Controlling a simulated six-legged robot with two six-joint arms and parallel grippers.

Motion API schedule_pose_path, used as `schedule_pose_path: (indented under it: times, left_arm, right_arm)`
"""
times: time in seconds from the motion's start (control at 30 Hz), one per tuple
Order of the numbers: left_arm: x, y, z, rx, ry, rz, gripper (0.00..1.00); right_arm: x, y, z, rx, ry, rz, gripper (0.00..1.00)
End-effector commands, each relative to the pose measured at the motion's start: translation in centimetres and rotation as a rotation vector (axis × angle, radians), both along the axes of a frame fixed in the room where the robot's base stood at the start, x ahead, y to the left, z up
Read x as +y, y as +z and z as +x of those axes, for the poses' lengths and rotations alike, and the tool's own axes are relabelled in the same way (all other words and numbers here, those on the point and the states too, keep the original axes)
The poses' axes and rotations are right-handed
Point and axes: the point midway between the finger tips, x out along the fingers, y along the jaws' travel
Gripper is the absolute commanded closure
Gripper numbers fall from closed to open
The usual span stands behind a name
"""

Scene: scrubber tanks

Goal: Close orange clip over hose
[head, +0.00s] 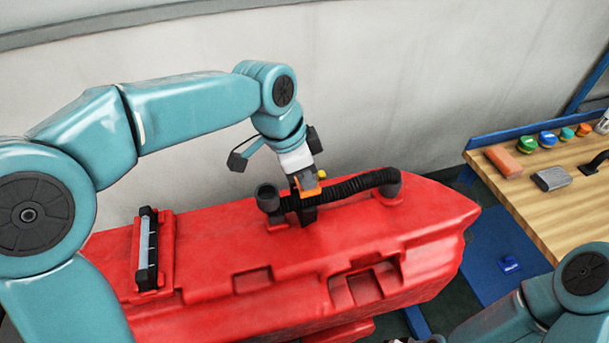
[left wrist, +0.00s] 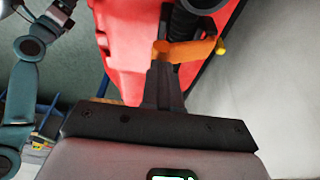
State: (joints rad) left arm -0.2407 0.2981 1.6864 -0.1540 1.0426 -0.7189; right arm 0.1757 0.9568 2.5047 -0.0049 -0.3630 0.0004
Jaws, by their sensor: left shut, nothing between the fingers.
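The orange clip (head: 309,190) stands at the black ribbed hose (head: 350,187) on top of the red tank (head: 420,215). In the left wrist view the orange clip (left wrist: 190,49) lies across the hose (left wrist: 183,25), with a small yellow knob at its right end. My left gripper (head: 303,178) is shut and empty, with its fingertips at the clip. In the left wrist view its fingertips (left wrist: 162,62) meet the clip's left part; I cannot tell whether they touch it. Whether the clip is latched is hidden. My right arm shows at the lower right, but its gripper is out of view.
Black pipe stubs (head: 267,197) hold the hose ends. A black-framed sight gauge (head: 148,250) stands on the tank's left. A wooden bench (head: 545,195) at right carries an orange block (head: 503,161), a grey block (head: 551,179) and several coloured lids. A pale wall rises behind.

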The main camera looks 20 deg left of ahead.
Motion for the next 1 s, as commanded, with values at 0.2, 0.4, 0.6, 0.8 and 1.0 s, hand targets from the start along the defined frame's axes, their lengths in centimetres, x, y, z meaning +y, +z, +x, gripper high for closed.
schedule_pose_path:
  times: [0.2,0.4,0.6,0.8,1.0]
  left_arm:
    - [-1.1,-2.4,-1.5,-0.136,-0.004,0.085,1.00]
    - [-1.8,-3.6,-2.7,-0.138,-0.001,0.087,1.00]
    - [-1.9,-3.5,-2.7,-0.135,0.001,0.087,1.00]
    - [-1.8,-3.5,-2.7,-0.135,0.001,0.087,1.00]
    - [-1.8,-2.6,-2.7,-0.135,0.000,0.087,1.00]
  right_arm:
    - [0.0,-5.2,0.0,0.001,0.000,0.000,0.27]
    - [0.0,-6.3,0.0,0.001,0.000,0.000,0.27]
    - [0.0,-6.2,0.0,0.001,0.000,0.000,0.27]
    - [0.0,-6.1,0.0,0.001,0.000,0.000,0.27]
    - [0.0,-5.3,0.0,0.001,0.000,0.000,0.27]
